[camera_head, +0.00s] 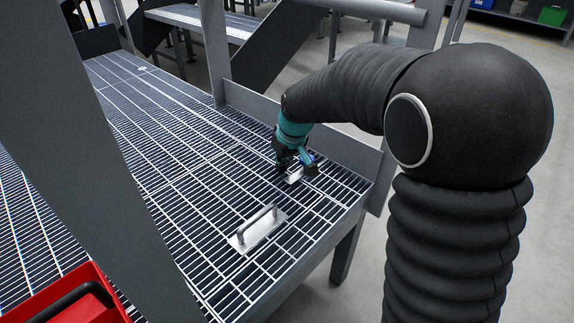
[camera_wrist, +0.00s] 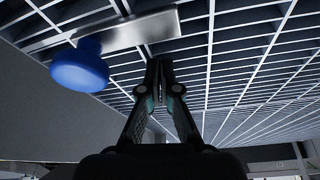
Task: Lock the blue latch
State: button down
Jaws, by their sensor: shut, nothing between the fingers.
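The blue latch shows in the wrist view as a round blue knob (camera_wrist: 79,66) beside a bright metal plate (camera_wrist: 128,31) on the grating. In the head view a small part of a metal plate (camera_head: 296,177) shows under my gripper (camera_head: 283,171); the blue knob cannot be made out there. In the wrist view my gripper (camera_wrist: 159,72) has its fingertips together with nothing between them. The fingertips appear to the right of the knob and below the plate in the picture, apart from the knob. Contact with the plate cannot be told.
A grey plate with a raised handle (camera_head: 260,228) lies on the grating (camera_head: 190,150) nearer the front. A red box (camera_head: 75,302) is at the lower left. A grey post (camera_head: 95,170) and edge board (camera_head: 300,130) border the catwalk. The grating farther left is mostly clear.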

aim_at(292, 179)
jog(key=shift+w+a+r, duration=0.35)
jog(key=shift+w+r, duration=0.25)
jog(key=shift+r, duration=0.1)
jog(key=p+v, duration=0.1)
jog(key=v, duration=0.7)
jog(key=shift+d+r, duration=0.3)
